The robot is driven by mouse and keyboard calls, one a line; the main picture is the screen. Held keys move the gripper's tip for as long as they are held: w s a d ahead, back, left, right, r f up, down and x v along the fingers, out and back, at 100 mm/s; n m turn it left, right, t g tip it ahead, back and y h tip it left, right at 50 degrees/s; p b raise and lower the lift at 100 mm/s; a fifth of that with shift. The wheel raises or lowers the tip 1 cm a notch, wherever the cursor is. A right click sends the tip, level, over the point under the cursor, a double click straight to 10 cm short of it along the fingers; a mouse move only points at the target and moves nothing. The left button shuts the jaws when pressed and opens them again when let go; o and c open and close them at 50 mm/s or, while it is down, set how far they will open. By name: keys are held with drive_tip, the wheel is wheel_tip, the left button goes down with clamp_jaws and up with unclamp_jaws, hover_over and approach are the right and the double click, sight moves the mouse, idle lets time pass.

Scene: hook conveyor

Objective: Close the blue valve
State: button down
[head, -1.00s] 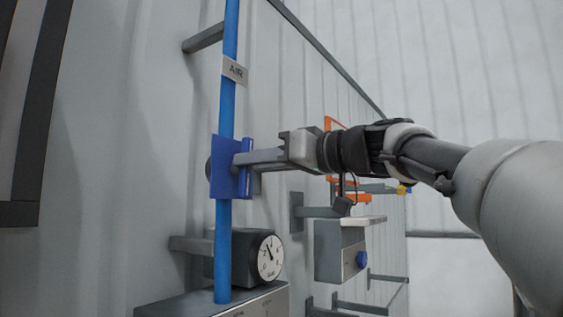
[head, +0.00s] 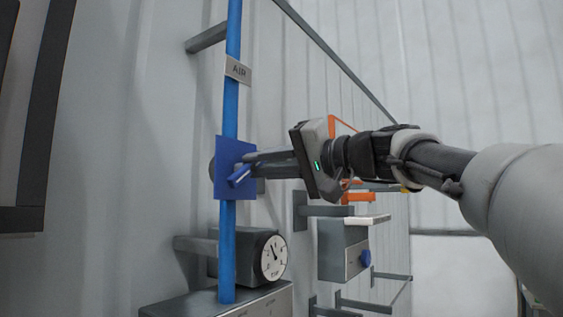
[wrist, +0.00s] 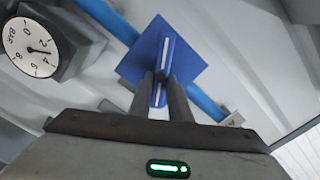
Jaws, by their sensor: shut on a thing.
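The blue valve has a square blue plate (head: 226,152) on a blue pipe (head: 228,255) and a bar handle (head: 239,175). In the head view the handle lies slanted across the plate. My gripper (head: 250,163) reaches in from the right and is shut on the handle. In the wrist view the handle (wrist: 166,52), with a pale stripe, sits between my fingertips (wrist: 162,78) in front of the plate (wrist: 190,70).
An "AIR" tag (head: 238,70) is on the pipe above the valve. A pressure gauge (head: 273,257) sits below it. A grey box with a blue knob (head: 365,258) is on the wall to the right, near orange parts (head: 358,197). A ribbed wall stands close behind.

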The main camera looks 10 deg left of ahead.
drive_tip(key=m, duration=0.2)
drive_tip(key=m+p, duration=0.1)
drive_tip(key=m, duration=0.3)
drive_tip(key=shift+w+f+m, duration=0.1)
drive_tip(key=shift+f+m, duration=0.2)
drive_tip(key=shift+f, duration=0.05)
idle(0.5)
drive_tip(key=c, duration=1.6)
unclamp_jaws()
drive_tip(key=shift+d, duration=0.1)
drive_tip(key=shift+c, duration=0.2)
drive_tip(key=b+v, duration=0.3)
drive_tip(key=v, duration=1.4)
drive_tip(key=shift+d, duration=0.2)
drive_tip(key=shift+f, duration=0.15)
